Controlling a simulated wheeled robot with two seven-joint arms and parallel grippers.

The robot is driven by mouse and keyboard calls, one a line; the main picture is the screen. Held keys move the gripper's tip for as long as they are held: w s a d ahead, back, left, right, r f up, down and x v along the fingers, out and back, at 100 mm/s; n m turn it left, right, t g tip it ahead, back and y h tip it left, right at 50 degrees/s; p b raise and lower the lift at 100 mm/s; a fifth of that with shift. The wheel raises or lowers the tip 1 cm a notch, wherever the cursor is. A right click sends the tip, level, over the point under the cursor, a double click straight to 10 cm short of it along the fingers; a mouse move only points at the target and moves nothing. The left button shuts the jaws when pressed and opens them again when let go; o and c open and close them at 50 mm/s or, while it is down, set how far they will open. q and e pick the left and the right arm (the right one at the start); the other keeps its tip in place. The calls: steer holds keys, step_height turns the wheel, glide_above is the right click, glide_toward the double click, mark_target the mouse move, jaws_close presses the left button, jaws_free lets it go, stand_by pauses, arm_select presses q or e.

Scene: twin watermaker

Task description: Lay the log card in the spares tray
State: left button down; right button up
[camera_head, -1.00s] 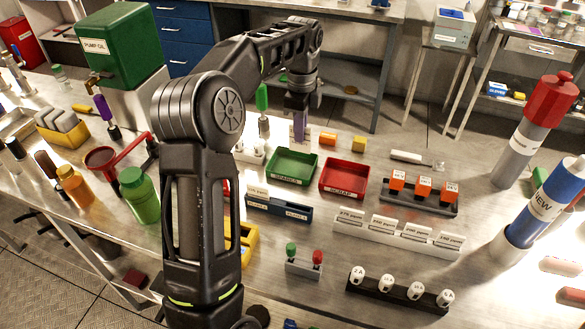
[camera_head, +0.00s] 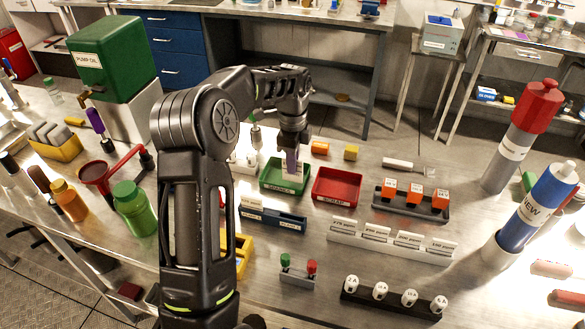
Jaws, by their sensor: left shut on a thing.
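The green spares tray (camera_head: 268,184) sits on the bench in the middle of the view, with a label on its front wall. My left gripper (camera_head: 291,150) is above the tray, pointing down. The fingertips are small and partly hidden by the card and wrist. My right gripper is not in view.
The red scrap tray (camera_head: 335,186) stands just right of the spares tray. A blue rack (camera_head: 272,215) is in front, and a white rack (camera_head: 246,162) is at the left behind my arm. Orange (camera_head: 320,148) and yellow (camera_head: 351,152) blocks lie behind the trays.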

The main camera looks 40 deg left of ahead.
arm_select(q)
steer(key=shift+f, duration=1.3)
steer(key=shift+f, duration=0.1)
steer(key=shift+f, duration=0.15)
steer(key=c, duration=1.6)
jaws_free()
step_height(320, 180, up, 13)
steer(key=shift+f+b, duration=0.2)
steer(key=shift+b, duration=0.25)
